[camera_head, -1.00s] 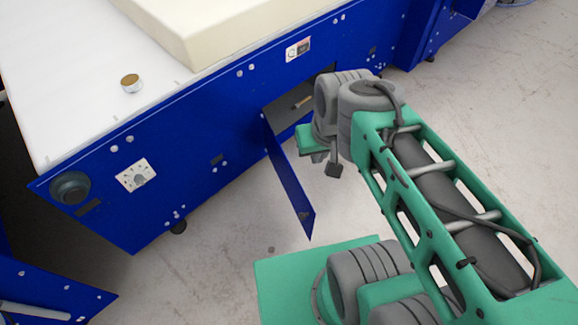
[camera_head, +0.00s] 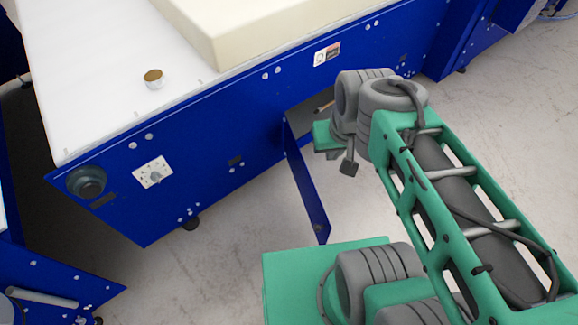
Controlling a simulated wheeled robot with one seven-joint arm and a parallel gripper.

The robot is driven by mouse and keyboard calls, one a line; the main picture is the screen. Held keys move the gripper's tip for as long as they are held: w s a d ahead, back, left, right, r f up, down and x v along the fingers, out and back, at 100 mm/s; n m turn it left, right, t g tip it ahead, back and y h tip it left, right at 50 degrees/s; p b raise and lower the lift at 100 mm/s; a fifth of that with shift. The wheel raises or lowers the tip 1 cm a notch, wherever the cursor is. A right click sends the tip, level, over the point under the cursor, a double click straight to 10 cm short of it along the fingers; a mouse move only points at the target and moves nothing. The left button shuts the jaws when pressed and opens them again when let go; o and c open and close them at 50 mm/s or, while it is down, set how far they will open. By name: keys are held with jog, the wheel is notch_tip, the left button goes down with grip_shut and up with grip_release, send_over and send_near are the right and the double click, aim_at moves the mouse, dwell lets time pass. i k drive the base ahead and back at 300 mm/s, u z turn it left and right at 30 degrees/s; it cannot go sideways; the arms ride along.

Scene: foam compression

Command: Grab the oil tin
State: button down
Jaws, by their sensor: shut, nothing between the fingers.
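A small round tin (camera_head: 153,78) with a gold-brown top and pale side stands upright on the white table top (camera_head: 95,55), near its front edge. It is the only tin that I see; no label can be read. My gripper (camera_head: 328,150) is at the end of my green and grey arm, right of the tin and in front of the blue cabinet. It is well apart from the tin, shut and empty. Its fingertips are small and partly hidden by the wrist.
A thick cream foam block (camera_head: 245,28) lies on the table behind and right of the tin. The table's blue front (camera_head: 220,140) has an open compartment with a blue door (camera_head: 306,185) hanging out close to my gripper. The table around the tin is clear.

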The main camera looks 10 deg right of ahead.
aim_at(155, 78)
jog(key=u, duration=0.1)
jog(key=k, duration=0.35)
jog(key=u, duration=1.15)
jog(key=i, duration=1.9)
jog(key=u, duration=0.25)
